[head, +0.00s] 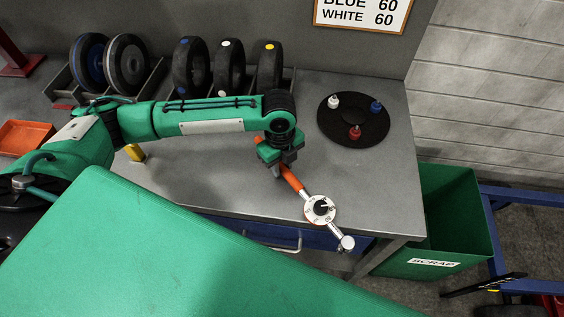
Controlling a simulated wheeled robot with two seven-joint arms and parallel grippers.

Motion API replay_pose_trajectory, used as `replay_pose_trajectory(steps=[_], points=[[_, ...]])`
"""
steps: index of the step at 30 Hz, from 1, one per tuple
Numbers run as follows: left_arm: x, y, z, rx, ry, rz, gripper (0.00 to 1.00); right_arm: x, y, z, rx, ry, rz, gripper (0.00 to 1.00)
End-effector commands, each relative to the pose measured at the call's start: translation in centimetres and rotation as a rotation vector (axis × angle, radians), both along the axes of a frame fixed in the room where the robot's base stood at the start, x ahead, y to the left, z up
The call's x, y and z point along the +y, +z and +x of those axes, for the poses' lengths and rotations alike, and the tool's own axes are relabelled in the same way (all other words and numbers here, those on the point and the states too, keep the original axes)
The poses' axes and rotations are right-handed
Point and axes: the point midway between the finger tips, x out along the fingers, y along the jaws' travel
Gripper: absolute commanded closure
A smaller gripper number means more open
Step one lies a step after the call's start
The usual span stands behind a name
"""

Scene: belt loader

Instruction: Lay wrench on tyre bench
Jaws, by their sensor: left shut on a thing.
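The wrench (336,230) has an orange handle, a round dial and a silver head. My left gripper (281,170) is shut on its orange handle. The wrench points down and right in the head view, and its head reaches past the front edge of the grey tyre bench (215,185). I cannot tell whether the wrench touches the bench top. My right gripper is not in view.
Several tyres (230,66) stand in racks at the back of the bench. A black round tray (352,132) with red, blue and white pieces sits at the bench's right. A green scrap bin (450,215) stands right of the bench. Bare bench top lies left of the wrench.

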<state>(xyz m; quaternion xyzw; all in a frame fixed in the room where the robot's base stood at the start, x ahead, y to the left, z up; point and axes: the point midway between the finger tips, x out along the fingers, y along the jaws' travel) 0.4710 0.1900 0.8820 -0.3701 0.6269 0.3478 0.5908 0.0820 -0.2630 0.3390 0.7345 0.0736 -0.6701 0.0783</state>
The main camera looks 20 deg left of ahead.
Motion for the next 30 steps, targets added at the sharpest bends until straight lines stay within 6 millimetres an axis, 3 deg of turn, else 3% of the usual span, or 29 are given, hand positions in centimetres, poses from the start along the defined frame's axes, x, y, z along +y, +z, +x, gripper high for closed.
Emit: replay_pose_trajectory(steps=[14, 15, 18, 26, 30], points=[[-0.06, -0.80, 0.01, -0.001, -0.001, -0.002, 1.00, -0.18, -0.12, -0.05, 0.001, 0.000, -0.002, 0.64], [-0.05, -0.74, 0.03, -0.001, -0.001, -0.002, 0.66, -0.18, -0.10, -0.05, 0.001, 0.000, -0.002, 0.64], [-0.04, -0.77, 0.01, 0.000, -0.001, -0.001, 0.48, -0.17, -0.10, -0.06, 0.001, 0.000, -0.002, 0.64], [0.04, -0.90, -0.04, 0.001, 0.000, 0.002, 0.48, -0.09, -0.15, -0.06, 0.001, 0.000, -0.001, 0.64], [0.08, -0.07, 0.06, 0.000, 0.000, 0.001, 0.48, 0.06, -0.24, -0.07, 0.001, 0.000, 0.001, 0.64]])
